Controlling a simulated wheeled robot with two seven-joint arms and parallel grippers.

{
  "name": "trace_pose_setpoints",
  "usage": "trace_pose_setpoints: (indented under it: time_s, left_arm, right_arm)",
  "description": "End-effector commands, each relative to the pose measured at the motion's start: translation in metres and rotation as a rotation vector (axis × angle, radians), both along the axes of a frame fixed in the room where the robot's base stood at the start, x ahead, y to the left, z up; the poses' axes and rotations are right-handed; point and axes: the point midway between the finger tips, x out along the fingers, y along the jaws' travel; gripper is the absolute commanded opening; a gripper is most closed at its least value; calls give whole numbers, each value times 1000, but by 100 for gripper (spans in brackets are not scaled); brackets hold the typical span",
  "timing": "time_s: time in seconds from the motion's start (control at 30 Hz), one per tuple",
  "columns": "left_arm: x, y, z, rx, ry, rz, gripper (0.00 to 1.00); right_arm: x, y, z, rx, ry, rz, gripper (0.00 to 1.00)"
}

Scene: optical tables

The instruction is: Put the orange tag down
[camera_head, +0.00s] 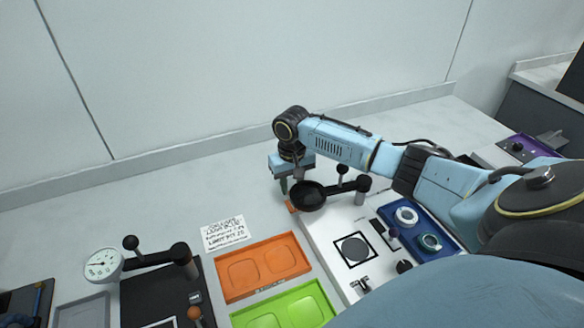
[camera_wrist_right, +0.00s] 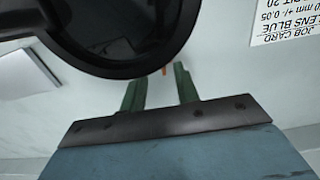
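The orange tag (camera_head: 291,206) shows as a small orange patch on the table, at the left edge of the white board and just below my right gripper. In the right wrist view only a thin orange sliver (camera_wrist_right: 165,70) shows between the fingers; the rest is hidden. My right gripper (camera_head: 289,186) points down, with its green fingers apart. The right wrist view shows a clear gap between the fingers (camera_wrist_right: 159,84), and I see neither finger touching the orange sliver. My left gripper is not in view.
A black round holder (camera_head: 309,196) on an arm stands close beside my right gripper and fills the top of the wrist view (camera_wrist_right: 115,65). A job card (camera_head: 225,233), an orange tray (camera_head: 262,266) and a green tray (camera_head: 285,308) lie left of the white board (camera_head: 322,236). A dial gauge (camera_head: 103,265) stands farther left.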

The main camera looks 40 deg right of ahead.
Motion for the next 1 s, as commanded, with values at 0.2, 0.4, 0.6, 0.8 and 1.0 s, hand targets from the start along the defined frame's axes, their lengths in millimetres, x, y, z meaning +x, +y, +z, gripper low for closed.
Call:
trace_pose_setpoints:
  time_s: [0.2,0.4,0.6,0.8,1.0]
  left_arm:
    - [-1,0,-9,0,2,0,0]
    - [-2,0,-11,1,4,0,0]
    - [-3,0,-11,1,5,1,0]
    - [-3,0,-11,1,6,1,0]
    - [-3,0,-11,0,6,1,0]
  right_arm:
    - [3,3,-35,0,4,-1,31]
    - [3,2,-49,-1,3,0,31]
    - [3,2,-48,-2,2,0,31]
    - [3,2,-48,-2,2,0,5]
    - [3,2,-48,-2,2,0,0]
